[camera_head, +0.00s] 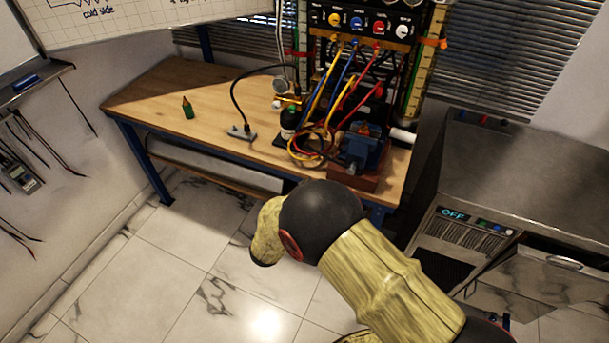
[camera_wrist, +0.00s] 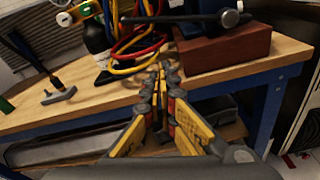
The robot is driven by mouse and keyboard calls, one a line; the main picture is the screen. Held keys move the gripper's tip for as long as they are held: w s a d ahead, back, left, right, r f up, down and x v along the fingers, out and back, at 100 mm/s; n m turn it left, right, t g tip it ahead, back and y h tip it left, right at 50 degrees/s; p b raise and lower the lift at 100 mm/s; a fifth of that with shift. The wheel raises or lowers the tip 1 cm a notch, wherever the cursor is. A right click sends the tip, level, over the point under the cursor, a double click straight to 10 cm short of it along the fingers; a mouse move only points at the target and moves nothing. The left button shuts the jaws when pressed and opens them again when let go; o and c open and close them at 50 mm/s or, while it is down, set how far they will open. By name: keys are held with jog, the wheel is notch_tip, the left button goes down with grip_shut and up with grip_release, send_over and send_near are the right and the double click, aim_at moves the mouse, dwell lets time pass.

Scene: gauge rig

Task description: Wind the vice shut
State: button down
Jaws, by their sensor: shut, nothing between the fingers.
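The blue vice (camera_head: 362,150) sits on a reddish-brown wooden block (camera_head: 357,178) at the right front of the workbench. In the wrist view the block (camera_wrist: 228,48) is at the upper right. A dark handle bar (camera_wrist: 180,18) with a round knob (camera_wrist: 229,18) crosses in front of the vice there; the vice's top is cut off by the frame. My gripper (camera_wrist: 165,72) is shut and empty. Its fingertips appear in front of the bench edge, left of the block and apart from the handle. In the head view my arm hides the gripper.
The wooden workbench (camera_head: 160,95) holds coiled cables (camera_head: 312,145), a dark bottle (camera_head: 289,121), a small green bottle (camera_head: 188,109) and a grey plug block (camera_head: 241,132). A white roll (camera_head: 403,136) lies beside the vice. A metal cabinet (camera_head: 530,170) stands right. Floor at front left is clear.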

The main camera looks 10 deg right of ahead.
jog(key=b+x, duration=0.3)
jog(key=x, duration=0.7)
jog(key=r, duration=0.1)
jog(key=s+r, duration=0.1)
jog(key=r, duration=0.2)
jog(key=shift+s, duration=0.35)
jog(key=shift+r, duration=0.75)
